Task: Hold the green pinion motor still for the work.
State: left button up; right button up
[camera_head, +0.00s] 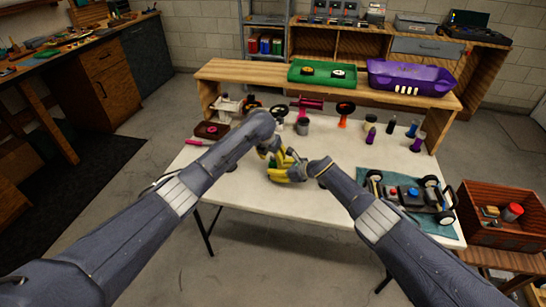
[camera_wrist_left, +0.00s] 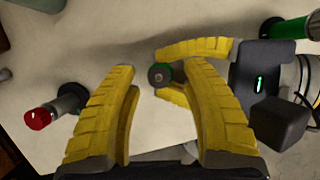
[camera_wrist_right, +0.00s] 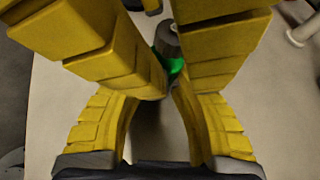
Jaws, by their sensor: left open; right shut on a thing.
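The green pinion motor (camera_wrist_left: 160,73) is a small dark cylinder with a green part. It is held above the white table (camera_head: 235,178). It also shows in the right wrist view (camera_wrist_right: 172,58), partly hidden by fingers. My right gripper (camera_wrist_right: 166,88) has its yellow fingers shut on the motor. My left gripper (camera_wrist_left: 158,68) is open, with one yellow finger on each side of the motor and a gap to it. In the head view the yellow fingers of both grippers overlap, and the motor is mostly hidden.
A racecar chassis (camera_head: 408,194) lies on a blue mat at the table's right. Purple and dark bottles (camera_head: 371,135) stand behind it. Several parts stand along the back, near a pink-red stand (camera_head: 307,104). A green tray (camera_head: 323,75) and purple car body (camera_head: 410,77) sit on the shelf.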

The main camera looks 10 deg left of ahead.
pick_arm(q)
jog(key=v, duration=1.2)
pick_arm(e)
jog(key=shift+r, duration=0.1)
jog(key=o, duration=1.1)
jog(key=shift+o, duration=0.2)
jog(key=shift+d+r, duration=0.25)
jog(key=shift+d, duration=0.3)
jog(key=shift+s+d+r, duration=0.25)
jog(key=shift+s+d, duration=0.1)
jog(key=shift+d, duration=0.1)
jog(key=shift+v, duration=4.75)
jog(key=shift+s, duration=0.1)
